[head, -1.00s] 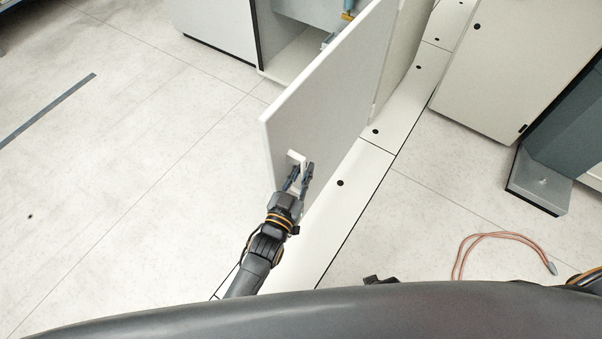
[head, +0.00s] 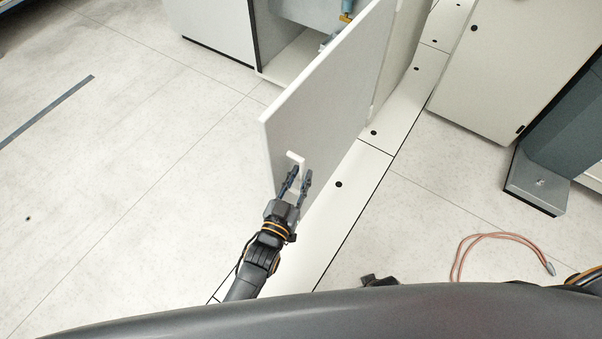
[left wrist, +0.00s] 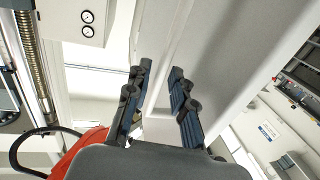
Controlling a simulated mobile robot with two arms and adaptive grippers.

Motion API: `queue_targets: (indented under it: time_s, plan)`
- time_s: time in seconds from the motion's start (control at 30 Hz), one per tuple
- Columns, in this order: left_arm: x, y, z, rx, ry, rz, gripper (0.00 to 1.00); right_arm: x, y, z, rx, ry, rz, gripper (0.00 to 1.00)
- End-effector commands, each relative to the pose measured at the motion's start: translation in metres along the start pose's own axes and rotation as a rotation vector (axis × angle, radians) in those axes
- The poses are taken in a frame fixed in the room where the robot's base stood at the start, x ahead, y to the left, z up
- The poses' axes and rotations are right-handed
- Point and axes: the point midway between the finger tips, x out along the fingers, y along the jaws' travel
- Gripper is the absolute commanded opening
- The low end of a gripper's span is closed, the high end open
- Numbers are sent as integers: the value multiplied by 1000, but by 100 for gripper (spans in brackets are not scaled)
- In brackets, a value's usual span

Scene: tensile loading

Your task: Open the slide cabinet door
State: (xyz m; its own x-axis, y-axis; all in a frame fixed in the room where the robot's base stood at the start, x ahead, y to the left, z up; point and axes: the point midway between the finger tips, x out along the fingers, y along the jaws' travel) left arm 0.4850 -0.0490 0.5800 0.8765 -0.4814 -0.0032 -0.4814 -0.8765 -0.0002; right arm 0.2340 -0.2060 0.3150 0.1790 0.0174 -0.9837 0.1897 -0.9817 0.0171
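The cabinet door (head: 335,105) is a light grey panel standing swung well out from the cabinet, whose inside shows behind it. A white handle (head: 296,158) sticks out near the door's free edge. My left gripper (head: 298,178) is at the handle, its two dark fingers apart on either side of it. A visible gap between the fingers also shows in the left wrist view (left wrist: 160,95), with the pale handle (left wrist: 160,127) between them. Contact with the handle cannot be made out.
The open cabinet interior (head: 296,58) holds a blue-grey device (head: 346,18). A white cabinet (head: 515,65) and a grey-blue unit (head: 545,165) stand at the right. An orange cable (head: 500,237) lies on the floor. The floor left of the door is clear.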

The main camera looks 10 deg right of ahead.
Motion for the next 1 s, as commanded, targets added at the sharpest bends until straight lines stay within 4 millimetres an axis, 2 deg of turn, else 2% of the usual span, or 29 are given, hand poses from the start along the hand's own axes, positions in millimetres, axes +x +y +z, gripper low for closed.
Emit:
queue_targets:
  time_s: [0.3,0.5,0.67,1.0]
  plan:
    - [-70,0,2,0,-6,0,23,0,1,-1,-1,1,2,40]
    - [-99,-1,2,0,-6,-1,23,-1,1,-1,-1,1,2,40]
    - [-108,-1,1,0,-3,-2,23,-1,2,-1,-1,1,2,40]
    - [-108,-1,2,0,-4,-1,23,-1,2,-1,-1,1,3,40]
